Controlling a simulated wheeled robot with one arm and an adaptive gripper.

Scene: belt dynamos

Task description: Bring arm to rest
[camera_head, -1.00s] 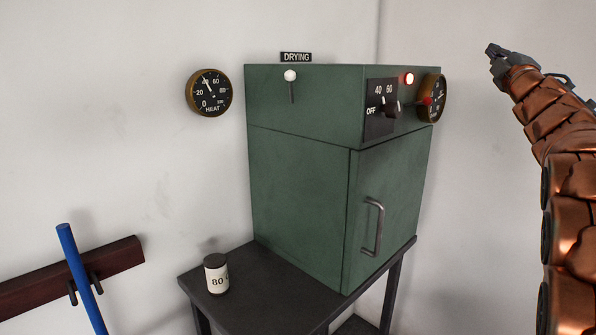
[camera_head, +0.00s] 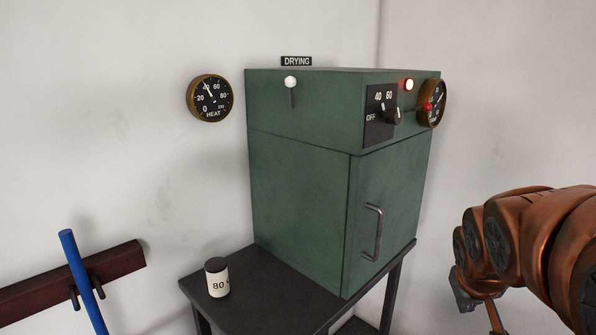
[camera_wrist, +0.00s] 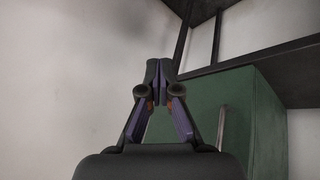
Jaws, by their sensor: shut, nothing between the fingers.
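My arm, with copper-coloured links, is folded low at the right edge of the head view. My gripper (camera_head: 464,296) is a small dark shape at its lower left end there, partly hidden by the arm, in front of the wall. In the wrist view my gripper (camera_wrist: 158,72) shows clearly, its two fingertips together and nothing between them. It touches nothing that I can see. The green cabinet (camera_wrist: 200,115) and its table (camera_wrist: 285,70) appear beyond it in that view, turned over.
A labelled can (camera_head: 217,278) stands on the table. A heat gauge (camera_head: 210,98) and a blue rod (camera_head: 80,275) are at the left.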

